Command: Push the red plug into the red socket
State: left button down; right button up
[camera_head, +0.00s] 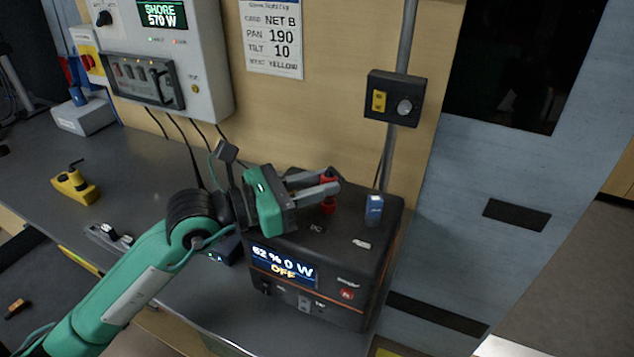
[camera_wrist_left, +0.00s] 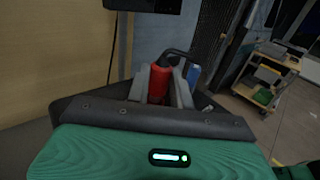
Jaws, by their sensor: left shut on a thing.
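The red plug (camera_head: 328,196) stands roughly upright at the top of the black power station (camera_head: 330,275), whose screen reads 62 %, 0 W, OFF. My left gripper (camera_head: 331,183) is shut on the red plug, its fingers reaching in from the left. In the left wrist view the red plug (camera_wrist_left: 159,82) sits between the fingertips, with a dark cable curving off to the right. The red socket is hidden; I cannot tell how far the plug is in it. My right gripper is not in view.
A blue plug (camera_head: 374,209) stands on the station's top, just right of the red plug. A yellow device (camera_head: 76,184) and a white box (camera_head: 84,116) stand on the counter at left. A wall control panel (camera_head: 165,55) and an outlet box (camera_head: 393,98) are behind.

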pick_arm(q)
jog(key=shift+f+b, duration=0.55)
jog(key=shift+f, duration=0.3)
jog(key=c, duration=1.2)
grip_release()
jog(key=shift+o, duration=0.3)
jog(key=shift+f, duration=0.1)
jog(key=shift+s, duration=0.1)
jog(key=shift+a+f, duration=0.1)
jog(key=shift+a, duration=0.05)
jog(key=b+v, duration=0.3)
jog(key=v, duration=1)
jog(key=shift+a+r, duration=0.25)
jog(key=shift+r, duration=0.1)
jog(key=shift+s, duration=0.1)
